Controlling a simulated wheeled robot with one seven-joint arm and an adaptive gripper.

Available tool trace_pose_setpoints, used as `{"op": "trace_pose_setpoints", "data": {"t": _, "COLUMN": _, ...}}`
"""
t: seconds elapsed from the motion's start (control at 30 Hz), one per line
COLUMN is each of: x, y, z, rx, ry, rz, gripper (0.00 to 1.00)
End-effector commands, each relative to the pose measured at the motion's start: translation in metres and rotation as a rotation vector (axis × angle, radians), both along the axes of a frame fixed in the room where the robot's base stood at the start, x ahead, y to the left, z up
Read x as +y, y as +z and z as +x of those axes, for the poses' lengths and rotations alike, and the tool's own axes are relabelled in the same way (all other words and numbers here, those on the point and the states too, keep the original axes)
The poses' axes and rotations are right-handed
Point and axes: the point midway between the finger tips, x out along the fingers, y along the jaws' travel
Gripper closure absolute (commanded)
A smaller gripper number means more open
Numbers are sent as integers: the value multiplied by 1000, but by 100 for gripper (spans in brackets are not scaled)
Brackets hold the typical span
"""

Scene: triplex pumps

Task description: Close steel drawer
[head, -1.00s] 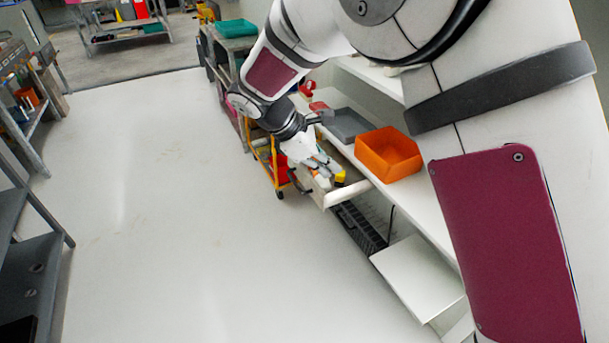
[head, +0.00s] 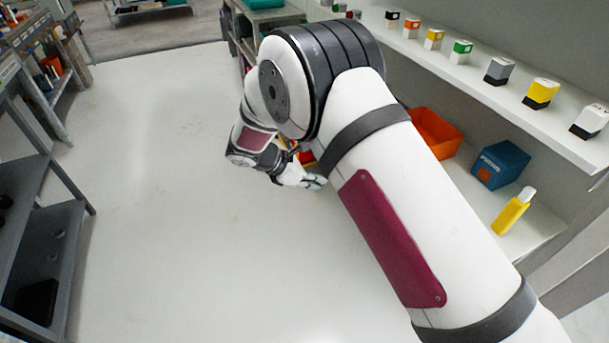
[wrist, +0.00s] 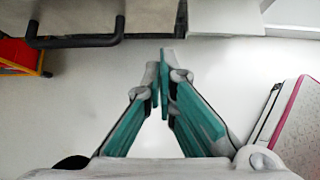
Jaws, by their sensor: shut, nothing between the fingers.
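The steel drawer shows in the wrist view as a pale grey front (wrist: 150,14) along the top edge, with a dark bar handle (wrist: 75,41) at its left. My gripper (wrist: 163,58) has its two teal-sided fingers together and empty. The fingertips point toward the drawer front, right of the handle; I cannot tell whether they touch it. In the head view my gripper (head: 316,182) is at the side of the shelving, partly beside my arm. My arm hides the drawer there, so how far it stands out cannot be told.
Several small boxes line the upper shelf (head: 470,75). A grey rack (head: 50,235) stands at left. The floor (head: 190,220) between is clear.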

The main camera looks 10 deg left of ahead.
Motion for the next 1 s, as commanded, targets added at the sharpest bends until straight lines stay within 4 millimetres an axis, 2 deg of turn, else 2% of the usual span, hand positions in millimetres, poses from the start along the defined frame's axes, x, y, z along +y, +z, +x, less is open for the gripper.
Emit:
{"op": "trace_pose_setpoints", "data": {"t": 0.1, "x": -15, "y": -17, "z": 9, "rx": 1, "ry": -3, "rz": -2, "gripper": 100}}
{"op": "trace_pose_setpoints", "data": {"t": 0.3, "x": -37, "y": -14, "z": 25, "rx": -2, "ry": -2, "rz": 0, "gripper": 100}}
{"op": "trace_pose_setpoints", "data": {"t": 0.47, "x": -45, "y": -14, "z": 30, "rx": -1, "ry": -2, "rz": 0, "gripper": 100}}
{"op": "trace_pose_setpoints", "data": {"t": 0.87, "x": -47, "y": -14, "z": 32, "rx": -1, "ry": -2, "rz": 0, "gripper": 100}}
{"op": "trace_pose_setpoints", "data": {"t": 1.0, "x": -65, "y": -15, "z": 44, "rx": -2, "ry": -6, "rz": -1, "gripper": 100}}
